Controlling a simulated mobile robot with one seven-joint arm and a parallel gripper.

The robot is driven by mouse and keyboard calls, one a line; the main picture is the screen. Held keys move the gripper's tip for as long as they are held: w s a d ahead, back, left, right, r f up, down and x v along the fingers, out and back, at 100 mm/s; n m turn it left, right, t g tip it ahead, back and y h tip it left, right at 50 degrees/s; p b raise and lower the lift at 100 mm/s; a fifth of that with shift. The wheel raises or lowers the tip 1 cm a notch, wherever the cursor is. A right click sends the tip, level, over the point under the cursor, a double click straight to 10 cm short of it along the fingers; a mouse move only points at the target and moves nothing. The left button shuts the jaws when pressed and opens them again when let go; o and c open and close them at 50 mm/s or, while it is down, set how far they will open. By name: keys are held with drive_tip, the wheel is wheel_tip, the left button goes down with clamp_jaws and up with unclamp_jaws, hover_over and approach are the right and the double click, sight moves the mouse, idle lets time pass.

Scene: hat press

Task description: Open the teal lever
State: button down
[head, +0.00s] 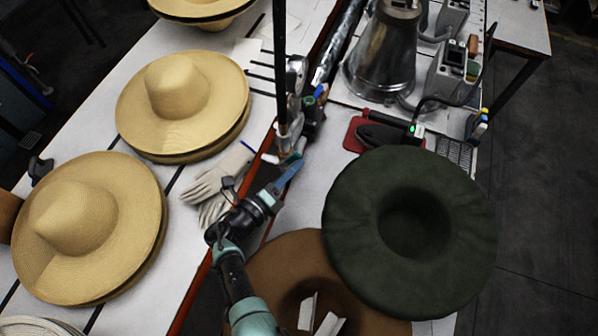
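A narrow blue-teal bar (290,173), which looks like the teal lever, slants up to the right near the base of a dark upright post (281,65). My arm comes up from the bottom of the head view, with teal joints and a dark link. My gripper (270,197), dark and small, is at the lower end of the bar. The bar and the gripper overlap in the picture; I cannot tell whether they touch. The fingertips are not clear, so I cannot see if they are open or shut.
Straw hats (88,225) lie on the white table at left, with pale gloves (212,188) beside my gripper. A dark green hat (411,279) overlaps a brown hat (278,262) at right. An iron on a red pad (354,135) and a metal vessel (383,58) stand behind.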

drive_tip(key=shift+w+a+r+n+t+h, duration=0.2)
drive_tip(key=shift+a+r+n, duration=0.1)
drive_tip(key=shift+a+n, duration=0.2)
drive_tip(key=shift+w+a+r+n+t+h, duration=0.1)
drive_tip(key=shift+a+r+n+t, duration=0.2)
drive_tip(key=shift+n, duration=0.2)
drive_tip(key=shift+w+a+r, duration=0.15)
drive_tip(key=shift+w+a, duration=0.05)
drive_tip(key=shift+a, duration=0.5)
drive_tip(key=shift+a+g, duration=0.15)
drive_tip(key=shift+g, duration=0.15)
